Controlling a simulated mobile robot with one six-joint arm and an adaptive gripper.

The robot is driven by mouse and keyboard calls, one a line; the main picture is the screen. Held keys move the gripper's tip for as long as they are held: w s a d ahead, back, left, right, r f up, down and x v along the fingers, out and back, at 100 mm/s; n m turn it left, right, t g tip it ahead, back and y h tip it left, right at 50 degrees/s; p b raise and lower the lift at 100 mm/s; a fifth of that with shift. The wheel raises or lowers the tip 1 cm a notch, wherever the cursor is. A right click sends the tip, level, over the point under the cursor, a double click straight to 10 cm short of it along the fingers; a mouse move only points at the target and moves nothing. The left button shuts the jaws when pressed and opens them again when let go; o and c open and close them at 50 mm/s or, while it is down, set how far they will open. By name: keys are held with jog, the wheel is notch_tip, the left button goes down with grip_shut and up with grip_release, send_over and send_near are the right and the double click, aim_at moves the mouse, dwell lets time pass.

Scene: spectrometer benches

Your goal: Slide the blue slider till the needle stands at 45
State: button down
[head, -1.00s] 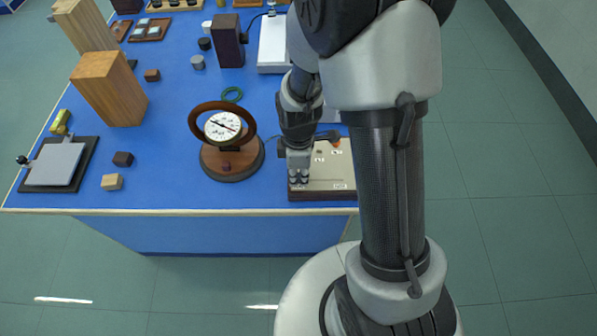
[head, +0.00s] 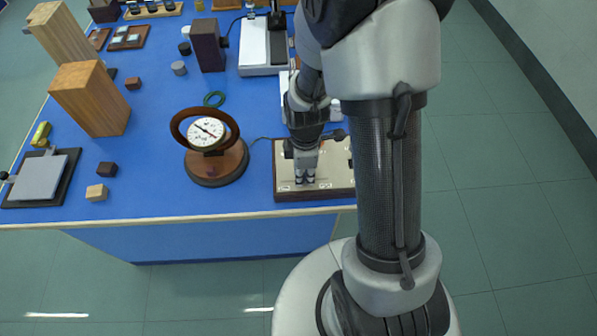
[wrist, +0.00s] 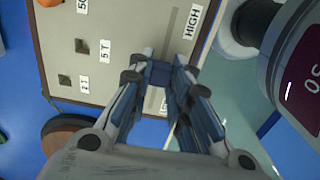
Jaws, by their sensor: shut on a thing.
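The control panel (head: 284,188) is a beige plate on a dark base near the table's front edge. In the wrist view the panel (wrist: 110,20) shows a long slot (wrist: 172,30) beside a label HIGH. My gripper (head: 305,179) is low over the panel's front part. In the wrist view my gripper (wrist: 160,80) is shut on the blue slider (wrist: 160,73), a small dark blue block at the slot. The dial gauge (head: 206,132) stands left of the panel in a brown ring on a round wooden base. Its needle slants from upper left to lower right; its numbers are too small to read.
A wooden block (head: 90,98) and small cubes (head: 96,192) are to the left. Floor lies beyond the table's front edge.

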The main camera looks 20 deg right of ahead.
jog(key=c, duration=1.5)
grip_release()
jog(key=shift+d, duration=0.1)
notch_tip(320, 180, up, 12)
notch_tip(320, 180, up, 9)
jog(key=m+t, duration=0.2)
jog(key=m, duration=0.4)
send_over(304, 176)
jog(key=s+a, duration=0.2)
jog(key=s, duration=0.3)
jog(key=s+r+m+t, duration=0.1)
jog(key=s+r+m, duration=0.1)
jog(key=s, duration=0.1)
jog(key=s+a+r+m, duration=0.1)
jog(key=s+r+m, duration=0.1)
jog(key=m, duration=0.1)
jog(key=s+r+m+t, duration=0.1)
jog(key=s+r+m, duration=0.1)
jog(key=s+m, duration=0.1)
jog(key=shift+s+a+t, duration=0.3)
jog(key=shift+s, duration=0.05)
